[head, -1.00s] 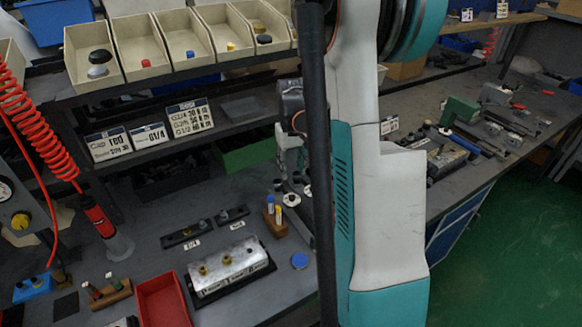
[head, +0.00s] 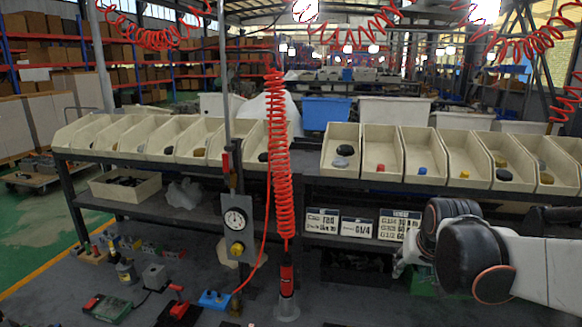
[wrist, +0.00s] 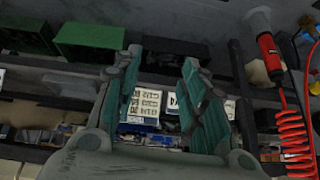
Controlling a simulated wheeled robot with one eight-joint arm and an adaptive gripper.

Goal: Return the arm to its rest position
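My arm comes in from the right in the head view, white with dark joints. My gripper (head: 404,262) is at its left end, small and partly hidden by the wrist, in front of the lower shelf. In the wrist view my gripper (wrist: 160,56) has its two teal-padded fingers apart with nothing between them. Behind the fingers are white label cards (wrist: 145,104), which also stand on the shelf in the head view (head: 358,227). The valve block seen earlier is out of view.
A row of cream bins (head: 382,152) with caps tops the rack. A red coiled hose (head: 279,150) hangs down to a red tool (head: 287,275). A gauge panel (head: 237,225) stands left of it. Small parts (head: 107,308) lie on the bench at lower left.

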